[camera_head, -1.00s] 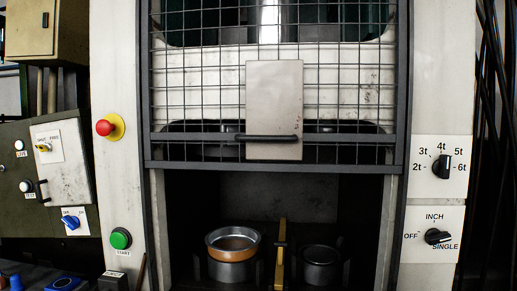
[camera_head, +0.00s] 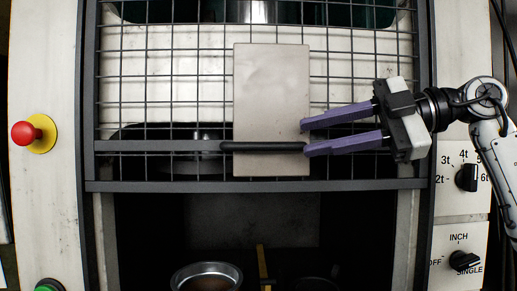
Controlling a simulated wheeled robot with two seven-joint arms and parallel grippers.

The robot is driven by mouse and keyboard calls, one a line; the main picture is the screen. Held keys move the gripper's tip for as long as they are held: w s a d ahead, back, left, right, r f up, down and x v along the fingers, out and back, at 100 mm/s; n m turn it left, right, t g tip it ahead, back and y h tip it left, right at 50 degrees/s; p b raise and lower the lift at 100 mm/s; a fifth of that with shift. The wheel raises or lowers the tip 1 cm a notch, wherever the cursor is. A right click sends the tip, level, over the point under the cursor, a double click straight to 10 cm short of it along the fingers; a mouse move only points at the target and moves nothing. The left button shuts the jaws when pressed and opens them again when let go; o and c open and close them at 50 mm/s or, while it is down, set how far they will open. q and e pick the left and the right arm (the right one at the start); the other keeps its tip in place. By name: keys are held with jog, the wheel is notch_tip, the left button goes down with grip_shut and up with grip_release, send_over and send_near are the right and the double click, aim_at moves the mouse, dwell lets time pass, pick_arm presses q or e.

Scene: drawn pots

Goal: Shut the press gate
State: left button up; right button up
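The press gate (camera_head: 160,187) is a dark frame with wire mesh, raised so that its bottom bar sits above a dark opening. A pale plate (camera_head: 271,85) is fixed on the mesh, with a black horizontal handle (camera_head: 262,146) across its lower part. My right gripper (camera_head: 304,138) comes in from the right, its two purple fingers parted. The fingertips are at the handle's right end, one above and one below its level; I cannot tell whether they touch it. My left gripper is not in view.
Below the gate, a metal pot (camera_head: 206,277) stands in the opening beside a yellow upright bar (camera_head: 262,262). A red stop button (camera_head: 25,133) is on the left post. Dial knobs (camera_head: 466,178) are on the right post, close under my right arm.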

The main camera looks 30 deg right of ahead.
aim_at(277, 144)
jog(key=p+x, duration=0.1)
jog(key=x, duration=0.8)
jog(key=shift+w+a+f, duration=0.1)
jog(key=shift+w+a, duration=0.05)
jog(key=shift+a, duration=0.2)
grip_shut()
